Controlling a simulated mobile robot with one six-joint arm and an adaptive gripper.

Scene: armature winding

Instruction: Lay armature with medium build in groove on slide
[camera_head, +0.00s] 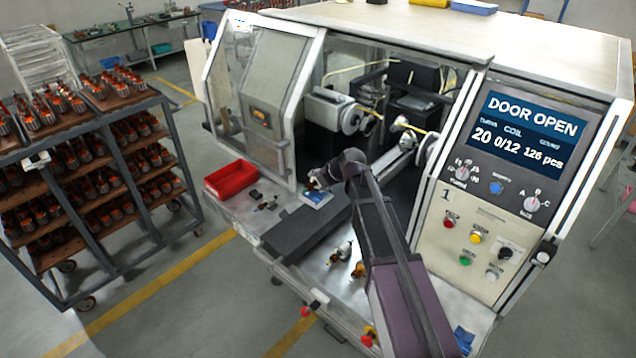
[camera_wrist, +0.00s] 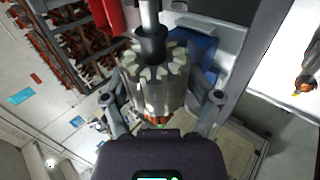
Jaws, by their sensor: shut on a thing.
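My gripper (camera_wrist: 161,105) is shut on an armature (camera_wrist: 155,75), one finger on each side of its core. The armature has a grey slotted core, a steel shaft with a black collar, and copper colour at the end near my palm. In the head view my gripper (camera_head: 317,183) is at the front of the open winding machine, and the held armature is too small to make out. Two more armatures, one (camera_head: 341,252) and another (camera_head: 358,270), lie on the machine's front ledge beside my arm. I cannot make out the slide's groove.
A red bin (camera_head: 231,180) stands on the ledge at left, and small tools (camera_head: 265,201) lie near it. A dark flat plate (camera_head: 305,234) lies in front. The control panel (camera_head: 510,180) reads DOOR OPEN. A rack (camera_head: 85,160) full of armatures stands at left.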

